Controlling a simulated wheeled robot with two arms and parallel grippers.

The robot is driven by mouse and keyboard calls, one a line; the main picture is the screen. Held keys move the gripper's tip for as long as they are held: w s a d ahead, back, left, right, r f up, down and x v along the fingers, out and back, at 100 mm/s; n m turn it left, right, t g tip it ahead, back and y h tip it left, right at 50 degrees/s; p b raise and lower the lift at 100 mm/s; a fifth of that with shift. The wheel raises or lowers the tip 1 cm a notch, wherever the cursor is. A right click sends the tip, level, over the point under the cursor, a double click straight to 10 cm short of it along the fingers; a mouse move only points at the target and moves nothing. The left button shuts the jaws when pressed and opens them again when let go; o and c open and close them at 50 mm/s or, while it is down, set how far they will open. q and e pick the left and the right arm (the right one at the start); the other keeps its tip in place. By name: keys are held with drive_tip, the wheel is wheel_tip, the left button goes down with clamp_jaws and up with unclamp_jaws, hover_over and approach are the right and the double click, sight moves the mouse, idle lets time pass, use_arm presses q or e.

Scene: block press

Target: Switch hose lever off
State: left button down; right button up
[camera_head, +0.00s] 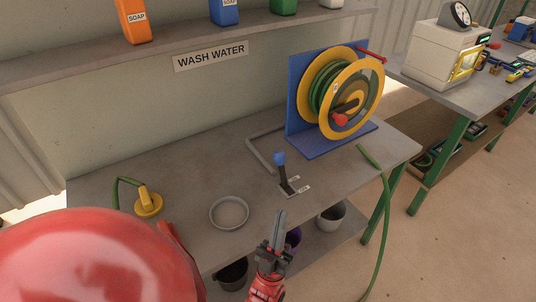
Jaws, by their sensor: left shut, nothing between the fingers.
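The hose lever (281,172) stands on the grey table, a dark stick with a blue knob on top, roughly upright with a slight lean. Small white labels lie on the table at its base; their words are too small to read surely. My left gripper (280,222) is in front of the lever, near the table's front edge, with its fingers together and nothing in them. It looks apart from the lever. The yellow hose reel (327,88) with green hose stands on a blue frame behind and right of the lever. My right gripper does not show.
A shallow round dish (229,213) lies left of the lever. A yellow fitting (148,203) with green hose is farther left. A grey pipe runs behind the lever. Green hose (383,200) hangs over the right edge. A shelf (170,52) with soap bottles is above. Buckets stand below.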

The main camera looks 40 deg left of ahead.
sight(282, 170)
use_arm(q)
drive_tip(key=w+a+f+n+g+y+p, duration=0.1)
drive_tip(key=w+a+n+g+y, duration=0.3)
drive_tip(key=a+g, duration=0.15)
drive_tip(key=w+a+n+g+y+p, duration=0.2)
drive_tip(key=w+a+n+g+y, duration=0.15)
drive_tip(key=a, duration=0.35)
drive_tip(key=w+a+f+n+g+h, duration=0.1)
drive_tip(key=w+a+f+n+g, duration=0.1)
drive_tip(key=a+f, duration=0.2)
drive_tip(key=w+a+f+n+g+h, duration=0.2)
drive_tip(key=a+f+n, duration=0.1)
drive_tip(key=a+f, duration=0.1)
drive_tip(key=w+a+f+n+g+h, duration=0.2)
drive_tip(key=a+f+n+g, duration=0.1)
drive_tip(key=a+f, duration=0.1)
drive_tip(key=shift+w+a, duration=0.1)
drive_tip(key=shift+a, duration=0.65)
drive_tip(key=shift+w+f+n+h, duration=0.15)
drive_tip(key=shift+w+n+h, duration=0.2)
drive_tip(key=shift+h, duration=0.7)
drive_tip(key=d+r+h, duration=0.1)
drive_tip(key=h, duration=0.1)
drive_tip(key=d+r+t+h, duration=0.1)
drive_tip(key=h, duration=0.1)
drive_tip(key=d+r+t+h, duration=0.1)
drive_tip(key=h, duration=0.1)
drive_tip(key=shift+w+d+r, duration=0.1)
drive_tip(key=shift+w+r, duration=0.1)
drive_tip(key=shift+r, duration=0.1)
